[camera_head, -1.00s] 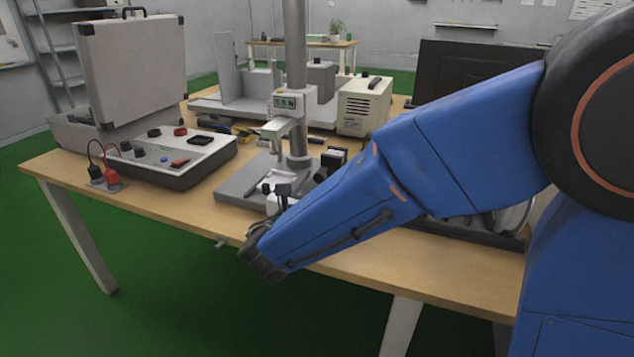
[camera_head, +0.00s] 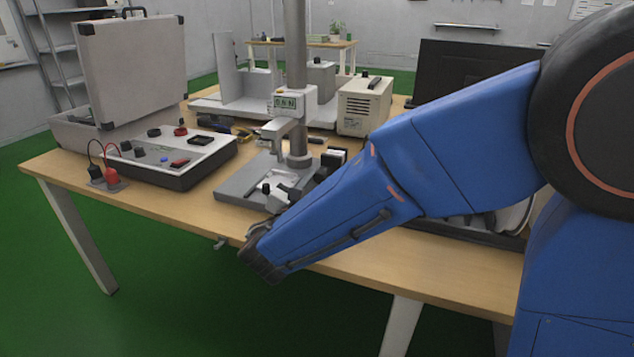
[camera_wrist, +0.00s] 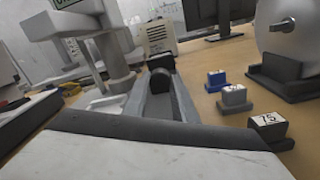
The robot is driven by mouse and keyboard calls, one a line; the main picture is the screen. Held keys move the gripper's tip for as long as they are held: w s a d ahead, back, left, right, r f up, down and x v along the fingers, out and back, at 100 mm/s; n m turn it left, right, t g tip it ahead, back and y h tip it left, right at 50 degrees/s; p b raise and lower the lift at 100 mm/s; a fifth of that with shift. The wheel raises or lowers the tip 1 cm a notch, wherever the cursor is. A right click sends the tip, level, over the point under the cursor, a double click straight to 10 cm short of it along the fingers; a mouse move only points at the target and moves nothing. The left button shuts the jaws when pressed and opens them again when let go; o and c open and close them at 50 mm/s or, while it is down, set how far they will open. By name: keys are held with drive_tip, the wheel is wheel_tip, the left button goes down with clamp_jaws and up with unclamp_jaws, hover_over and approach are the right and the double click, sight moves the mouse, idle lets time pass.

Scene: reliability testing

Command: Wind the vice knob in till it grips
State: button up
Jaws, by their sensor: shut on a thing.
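My gripper (camera_head: 277,201) shows as a small pale and dark shape at the front of the stand's base, largely hidden behind my blue forearm. In the wrist view its two grey fingers (camera_wrist: 162,102) close around a dark rounded knob (camera_wrist: 161,80), which I take as the vice knob. The vice lies low on the grey base plate (camera_head: 235,187) of the force test stand, under its head (camera_head: 284,104). Its jaws are too small to make out, so I cannot tell whether it grips anything.
Labelled blocks (camera_wrist: 268,124) lie right of the gripper in the wrist view. A beige box (camera_head: 362,108) and a dark monitor (camera_head: 460,68) stand behind.

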idle(0.3)
drive_tip(key=o, duration=1)
drive_tip(key=shift+o, duration=0.2)
drive_tip(key=v, duration=1.7)
drive_tip(key=shift+s+f, duration=0.15)
drive_tip(key=shift+s, duration=0.1)
